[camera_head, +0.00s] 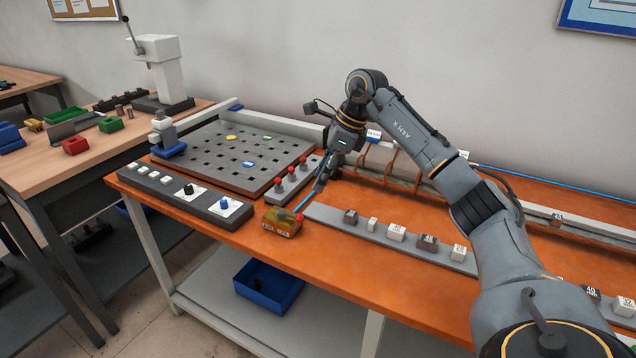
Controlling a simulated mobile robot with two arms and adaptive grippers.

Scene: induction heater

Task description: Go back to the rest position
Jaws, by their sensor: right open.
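My right arm comes in from the right and reaches over the orange workbench (400,275). My right gripper (321,184) is open and points down, close to the row of red-topped switches (291,179). A small olive-yellow box with a red part (281,222) sits on the bench's front edge, below and left of the gripper. A thin blue piece shows between the gripper and this box; I cannot tell what it belongs to. My left gripper is not in view.
A grey perforated plate (215,165) and a control strip with knobs (190,193) stand left of the gripper. A grey rail with several labelled blocks (396,232) runs along the front right. Blue and orange cables lie behind. A blue bin (268,287) is on the lower shelf.

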